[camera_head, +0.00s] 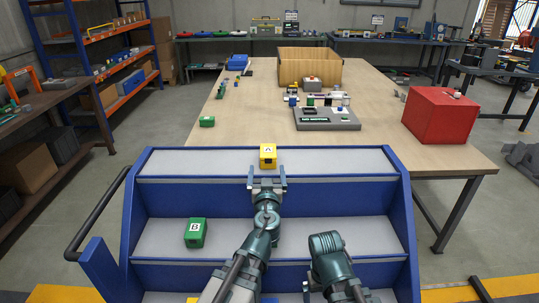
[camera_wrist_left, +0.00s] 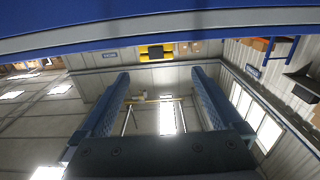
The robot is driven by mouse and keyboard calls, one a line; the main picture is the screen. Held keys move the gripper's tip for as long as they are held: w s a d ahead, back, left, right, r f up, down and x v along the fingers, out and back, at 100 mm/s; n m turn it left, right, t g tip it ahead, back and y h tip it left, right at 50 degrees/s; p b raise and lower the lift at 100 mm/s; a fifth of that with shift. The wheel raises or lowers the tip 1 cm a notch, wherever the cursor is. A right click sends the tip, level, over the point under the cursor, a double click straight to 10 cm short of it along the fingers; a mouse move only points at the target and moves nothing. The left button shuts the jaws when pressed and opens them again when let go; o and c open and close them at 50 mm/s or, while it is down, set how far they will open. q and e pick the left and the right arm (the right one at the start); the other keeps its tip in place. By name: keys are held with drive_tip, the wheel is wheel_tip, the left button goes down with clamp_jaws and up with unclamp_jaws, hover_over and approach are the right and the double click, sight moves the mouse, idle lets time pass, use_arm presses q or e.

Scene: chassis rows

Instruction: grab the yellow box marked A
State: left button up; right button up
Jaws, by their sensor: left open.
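The yellow box marked A (camera_head: 268,156) stands on the top shelf of the blue-sided rack, near its front edge. My left gripper (camera_head: 267,178) is open, just in front of and below the box, with its fingers apart and nothing between them. In the left wrist view, the open fingers (camera_wrist_left: 160,78) point towards a yellow shape with a dark patch, which seems to be the box, partly cut off by the shelf's edge. My right arm is low at the bottom centre-right; its jaws are not clear.
The rack's top shelf (camera_head: 340,162) is otherwise bare. A green box marked B (camera_head: 195,232) sits on the shelf below, at left.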

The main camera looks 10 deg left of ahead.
sight(268, 150)
use_arm(q)
drive_tip(key=w, duration=0.2)
drive_tip(key=w+a, duration=0.1)
drive_tip(key=w, duration=0.4)
drive_tip(key=shift+w+a, duration=0.1)
drive_tip(key=shift+a, duration=0.15)
drive_tip(key=shift+w+a+f, duration=0.1)
drive_tip(key=shift+w, duration=1.2)
drive_tip(key=shift+w+a+f, duration=0.1)
drive_tip(key=shift+w, duration=1.2)
drive_tip(key=shift+s+r, duration=0.1)
clamp_jaws()
